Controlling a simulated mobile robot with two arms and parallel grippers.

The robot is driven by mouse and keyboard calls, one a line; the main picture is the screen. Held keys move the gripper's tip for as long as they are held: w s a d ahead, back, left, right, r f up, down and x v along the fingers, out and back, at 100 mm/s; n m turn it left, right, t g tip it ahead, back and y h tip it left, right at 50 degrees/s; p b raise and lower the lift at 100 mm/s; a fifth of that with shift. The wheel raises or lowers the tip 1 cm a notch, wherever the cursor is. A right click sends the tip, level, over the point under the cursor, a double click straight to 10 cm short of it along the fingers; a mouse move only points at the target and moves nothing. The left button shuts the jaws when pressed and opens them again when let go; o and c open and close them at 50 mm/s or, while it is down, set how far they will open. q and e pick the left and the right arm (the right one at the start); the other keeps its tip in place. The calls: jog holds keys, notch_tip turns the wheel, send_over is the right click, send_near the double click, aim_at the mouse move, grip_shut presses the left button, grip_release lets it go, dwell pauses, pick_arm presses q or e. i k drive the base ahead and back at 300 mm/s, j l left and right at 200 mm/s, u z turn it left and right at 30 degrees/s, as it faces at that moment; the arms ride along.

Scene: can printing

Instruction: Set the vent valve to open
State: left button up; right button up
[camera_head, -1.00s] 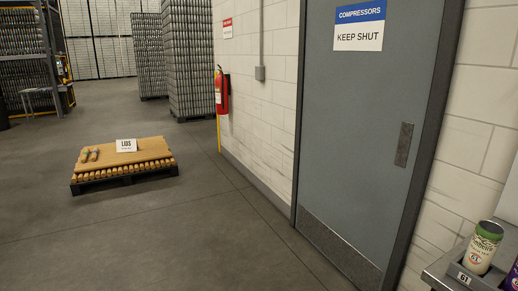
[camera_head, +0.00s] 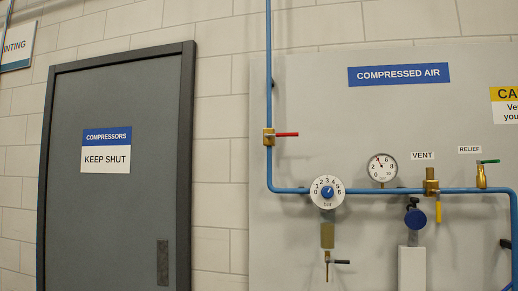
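The vent valve (camera_head: 431,187) is a brass body on the horizontal blue pipe, at the right of the head view. The white VENT label (camera_head: 422,156) is on the panel just above it. Its yellow handle (camera_head: 438,212) hangs straight down, across the run of the horizontal pipe. Neither of my grippers is in view, and nothing touches the valve.
The compressed air panel (camera_head: 300,240) also carries a red-handled valve (camera_head: 287,135), a regulator dial (camera_head: 327,192), a pressure gauge (camera_head: 382,168) and a green-handled relief valve (camera_head: 489,162). A blue round knob (camera_head: 415,219) sits below left of the vent handle. A grey door (camera_head: 120,210) is at left.

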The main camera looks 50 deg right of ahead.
aim_at(438, 193)
jog(key=z, duration=1.7)
